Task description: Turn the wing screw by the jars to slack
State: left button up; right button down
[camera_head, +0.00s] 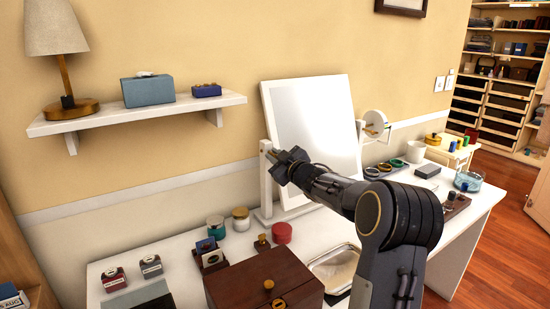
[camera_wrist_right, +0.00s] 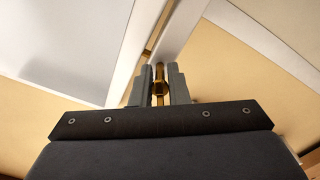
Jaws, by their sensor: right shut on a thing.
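A tilting mirror (camera_head: 312,135) stands on the white dressing table, held between white posts. My right gripper (camera_head: 275,160) is at the top of its left post (camera_head: 266,190), above the jars. In the right wrist view my right gripper (camera_wrist_right: 160,92) is shut on the brass wing screw (camera_wrist_right: 159,87), one finger on each side of it. In the head view the gripper hides this screw. A teal-lidded jar (camera_head: 215,227) and a pale-lidded jar (camera_head: 240,219) stand left of the post's foot. My left gripper is not in view.
A wooden box (camera_head: 262,277), a red-lidded jar (camera_head: 281,232) and a white tray (camera_head: 338,266) stand in front of the mirror. A wall shelf (camera_head: 135,111) with a lamp (camera_head: 57,35) is at upper left. A white round piece (camera_head: 374,122) is on the mirror's right side.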

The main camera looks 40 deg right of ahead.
jog(key=shift+f, duration=0.15)
jog(key=c, duration=1.6)
grip_release()
jog(key=shift+s, duration=0.1)
jog(key=s, duration=0.7)
jog(key=shift+s+a+b, duration=0.3)
jog(key=shift+s+a, duration=0.05)
jog(key=shift+a, duration=0.1)
